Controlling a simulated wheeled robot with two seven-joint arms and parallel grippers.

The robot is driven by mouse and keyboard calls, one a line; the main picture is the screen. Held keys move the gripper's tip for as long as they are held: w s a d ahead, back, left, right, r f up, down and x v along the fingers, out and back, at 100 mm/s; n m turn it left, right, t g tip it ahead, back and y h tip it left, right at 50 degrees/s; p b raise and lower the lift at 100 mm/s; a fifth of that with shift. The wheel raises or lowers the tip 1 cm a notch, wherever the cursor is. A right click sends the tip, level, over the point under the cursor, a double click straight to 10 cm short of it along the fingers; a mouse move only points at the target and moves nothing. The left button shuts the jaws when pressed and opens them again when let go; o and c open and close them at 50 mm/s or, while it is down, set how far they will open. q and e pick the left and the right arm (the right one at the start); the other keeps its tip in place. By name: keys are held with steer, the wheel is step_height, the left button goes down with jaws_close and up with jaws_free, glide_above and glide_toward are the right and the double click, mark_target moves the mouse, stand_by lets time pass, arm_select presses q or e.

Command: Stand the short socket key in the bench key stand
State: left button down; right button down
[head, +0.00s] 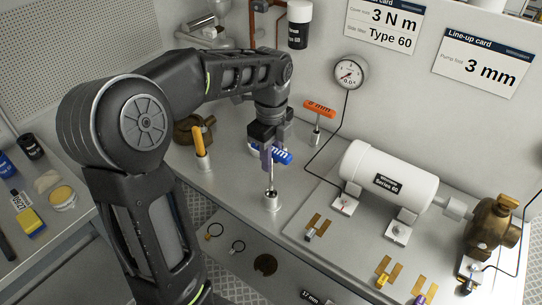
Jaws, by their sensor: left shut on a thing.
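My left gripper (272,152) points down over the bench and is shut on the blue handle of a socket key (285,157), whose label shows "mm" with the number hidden. The key is upright, with its thin metal shaft pointing down. The lower end of the shaft meets the top of a small silver cylindrical stand (271,204); I cannot tell how deep it sits in it. Another key with an orange handle (319,107) stands upright in its own holder behind, to the right. My right gripper is not in view.
A yellow-handled tool (200,142) stands in a holder to the left. A white cylinder (388,178) and a brass pump (492,225) are at the right. A gauge (350,73) hangs on the wall, its cable trailing down to the bench. Bench front is fairly clear around the stand.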

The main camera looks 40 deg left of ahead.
arm_select(q)
steer(key=shift+f+b, duration=0.3)
steer(key=shift+f, duration=0.2)
steer(key=c, duration=1.1)
jaws_free()
step_height(320, 180, up, 8)
